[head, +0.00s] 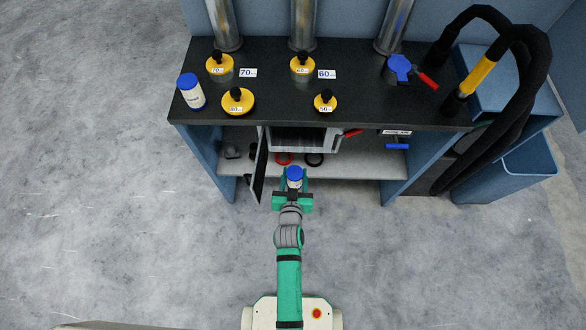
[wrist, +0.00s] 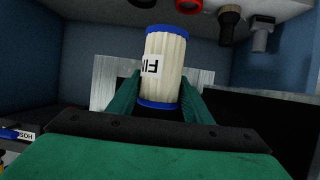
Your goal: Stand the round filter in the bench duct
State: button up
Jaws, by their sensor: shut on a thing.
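The round filter is a white pleated cylinder with blue end caps and a printed label; it shows in the head view (head: 295,182) and in the wrist view (wrist: 165,62). My gripper (head: 292,190) is shut on its sides, with a green finger on each side in the wrist view (wrist: 160,88). The filter stands about upright, in front of the bench. A grey metal housing (head: 336,142) at the bench front, below the top, looks like the bench duct. Its dark door (head: 260,165) hangs open to the left. The inside of the housing is mostly hidden.
A similar blue-capped white cylinder (head: 191,92) stands on the dark benchtop (head: 280,73), among several yellow caps. The lower shelf (head: 365,165) holds a red ring (head: 283,158) and a black ring (head: 314,160). Black hoses (head: 500,90) stand at right. Floor in front is clear.

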jog(key=shift+m+h, duration=0.4)
jog(key=shift+m, duration=0.1)
jog(key=r, duration=0.3)
jog(key=s+r, duration=0.1)
jog(key=r, duration=0.4)
jog(key=shift+s+d+r, duration=0.3)
jog(key=shift+d, duration=0.05)
jog(key=shift+w+f, duration=0.15)
jog(key=shift+w, duration=9.8)
jog(key=shift+f, duration=0.4)
jog(key=o, duration=1.2)
jog(key=shift+f, duration=0.1)
